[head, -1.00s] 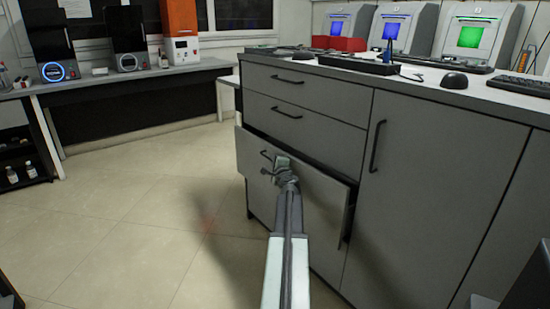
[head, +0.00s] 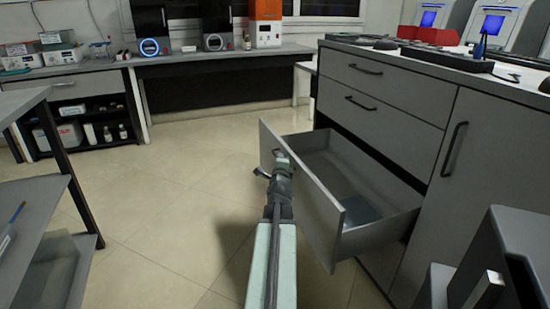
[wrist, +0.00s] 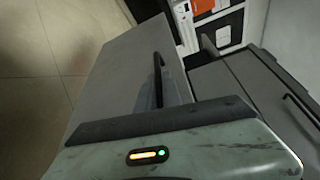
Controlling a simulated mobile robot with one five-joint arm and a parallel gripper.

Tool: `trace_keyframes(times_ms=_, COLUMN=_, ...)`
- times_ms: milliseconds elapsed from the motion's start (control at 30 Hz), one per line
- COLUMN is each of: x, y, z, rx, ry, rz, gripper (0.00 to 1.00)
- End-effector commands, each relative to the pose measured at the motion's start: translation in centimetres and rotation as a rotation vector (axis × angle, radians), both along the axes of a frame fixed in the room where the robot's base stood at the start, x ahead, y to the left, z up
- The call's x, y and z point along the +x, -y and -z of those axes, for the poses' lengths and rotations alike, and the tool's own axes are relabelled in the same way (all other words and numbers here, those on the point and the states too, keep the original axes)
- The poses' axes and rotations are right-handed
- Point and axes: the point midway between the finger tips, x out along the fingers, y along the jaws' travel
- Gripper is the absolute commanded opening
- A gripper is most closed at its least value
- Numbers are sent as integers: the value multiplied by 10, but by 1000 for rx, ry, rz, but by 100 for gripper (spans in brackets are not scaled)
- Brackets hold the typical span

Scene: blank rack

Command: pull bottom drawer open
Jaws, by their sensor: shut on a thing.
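The bottom drawer (head: 306,205) of the grey cabinet stands well out, and I see its side wall and inner floor in the head view. Its front panel also shows in the wrist view (wrist: 110,75). The dark bar handle (wrist: 160,78) is on that panel. My gripper (head: 277,162) is at the drawer front in the head view, shut on the handle. The fingertips are partly hidden by the wrist, and my gripper's body fills the bottom of the wrist view.
The two upper drawers (head: 365,85) and the cabinet door (head: 470,160) are shut. A bench with shelves (head: 25,200) stands at the left. A dark grey block-like object (head: 510,250) is at the lower right. The tiled floor (head: 165,195) left of my arm is clear.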

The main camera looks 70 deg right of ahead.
Motion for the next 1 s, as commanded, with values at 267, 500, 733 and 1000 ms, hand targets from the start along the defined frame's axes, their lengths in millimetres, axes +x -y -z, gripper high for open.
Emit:
trace_keyframes(times_ms=267, x=-18, y=-4, z=0, rx=0, ry=-1, rz=28, gripper=0)
trace_keyframes(times_ms=500, x=-16, y=-7, z=1, rx=1, ry=-2, rz=26, gripper=0)
trace_keyframes(times_ms=733, x=-15, y=-7, z=1, rx=1, ry=-1, rz=24, gripper=31)
trace_keyframes(times_ms=1000, x=-13, y=-7, z=1, rx=1, ry=-2, rz=22, gripper=31)
